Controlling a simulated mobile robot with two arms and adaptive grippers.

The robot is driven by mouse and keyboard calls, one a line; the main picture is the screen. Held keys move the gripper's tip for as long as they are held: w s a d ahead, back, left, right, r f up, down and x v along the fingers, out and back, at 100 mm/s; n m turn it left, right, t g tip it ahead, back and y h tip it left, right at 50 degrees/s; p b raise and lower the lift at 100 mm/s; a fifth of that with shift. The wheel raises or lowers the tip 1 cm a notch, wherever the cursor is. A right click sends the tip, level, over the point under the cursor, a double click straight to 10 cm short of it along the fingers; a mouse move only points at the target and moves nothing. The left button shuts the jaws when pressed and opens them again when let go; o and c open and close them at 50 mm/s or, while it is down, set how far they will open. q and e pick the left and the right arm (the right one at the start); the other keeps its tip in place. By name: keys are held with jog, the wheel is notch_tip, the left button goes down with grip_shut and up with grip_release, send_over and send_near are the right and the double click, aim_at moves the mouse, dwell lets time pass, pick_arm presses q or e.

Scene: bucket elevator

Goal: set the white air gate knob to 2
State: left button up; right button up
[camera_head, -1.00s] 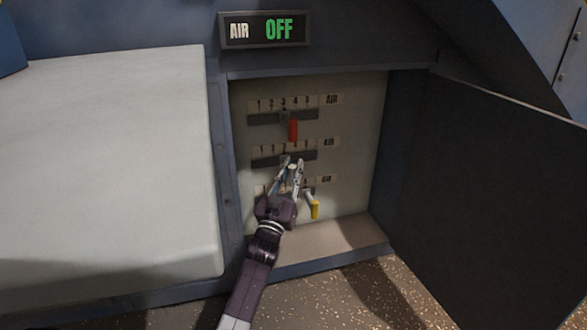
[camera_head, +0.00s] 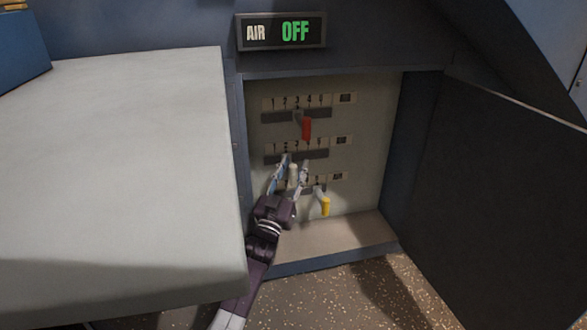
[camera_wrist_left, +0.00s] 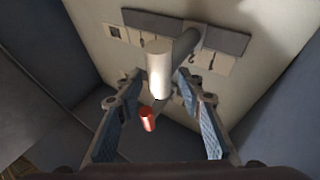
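The white air gate knob (camera_head: 293,173) hangs from the middle slot of the panel. It also shows in the left wrist view (camera_wrist_left: 158,72), on its grey stem. My left gripper (camera_head: 295,162) is open in front of the panel, one finger on each side of the white knob. In the left wrist view the fingers (camera_wrist_left: 157,77) stand apart with gaps beside the knob. The middle number scale (camera_head: 296,146) runs above the slot. The fingers partly cover the slot, so I cannot tell the knob's exact number.
A red knob (camera_head: 306,128) is on the upper slot and a yellow knob (camera_head: 325,206) on the lower one. The sign (camera_head: 281,32) reads AIR OFF. A dark open door (camera_head: 500,200) stands at right, and a pale block (camera_head: 110,170) fills the left.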

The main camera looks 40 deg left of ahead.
pick_arm(q)
jog(key=v, duration=1.2)
dwell(0.3)
